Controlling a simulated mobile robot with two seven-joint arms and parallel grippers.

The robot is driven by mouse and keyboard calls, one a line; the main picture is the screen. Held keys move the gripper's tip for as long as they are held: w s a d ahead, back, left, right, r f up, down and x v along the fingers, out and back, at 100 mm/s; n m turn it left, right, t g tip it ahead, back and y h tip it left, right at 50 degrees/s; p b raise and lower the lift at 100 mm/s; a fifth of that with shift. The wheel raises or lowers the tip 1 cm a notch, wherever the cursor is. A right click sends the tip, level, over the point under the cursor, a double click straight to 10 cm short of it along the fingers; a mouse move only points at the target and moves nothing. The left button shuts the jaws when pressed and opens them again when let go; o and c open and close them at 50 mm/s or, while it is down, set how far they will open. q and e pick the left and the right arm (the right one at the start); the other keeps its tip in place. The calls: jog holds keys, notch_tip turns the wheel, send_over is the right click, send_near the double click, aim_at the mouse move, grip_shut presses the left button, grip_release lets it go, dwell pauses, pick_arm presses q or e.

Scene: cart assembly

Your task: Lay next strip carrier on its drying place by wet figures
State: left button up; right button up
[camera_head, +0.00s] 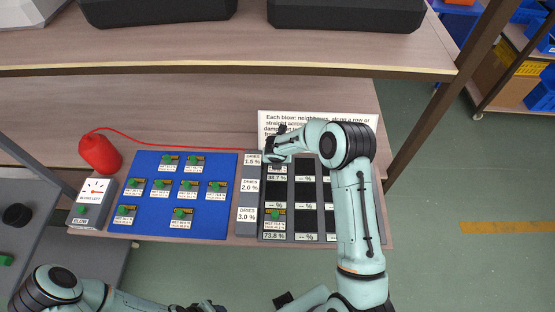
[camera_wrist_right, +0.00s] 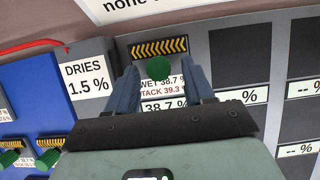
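My right gripper (camera_head: 274,158) is over the top-left cell of the dark drying board (camera_head: 322,192). In the right wrist view its fingers (camera_wrist_right: 164,82) stand apart on either side of a strip carrier's green knob (camera_wrist_right: 158,68), with gaps visible. That carrier, with a striped top (camera_wrist_right: 160,47) and a label reading wet 38.7 %, lies in the cell, whose display reads 38.7 %. Another carrier (camera_head: 275,214) lies in the bottom-left cell, reading 73.8 %. Several more carriers lie on the blue mat (camera_head: 145,165). My left arm runs along the bottom edge; its fingers cannot be made out.
Row labels read dries 1.5 %, 2.0 % and 3.0 %. A white instruction card (camera_head: 350,118) stands behind the board, partly hidden by my right arm. A blower box (camera_head: 91,201) and a red bulb (camera_head: 100,153) with a red cord are at left. A shelf (camera_head: 240,50) overhangs the back.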

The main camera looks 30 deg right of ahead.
jog(key=shift+r, duration=0.1)
jog(key=v, duration=1.3)
jog(key=shift+p, duration=0.45)
jog(key=shift+r, duration=0.1)
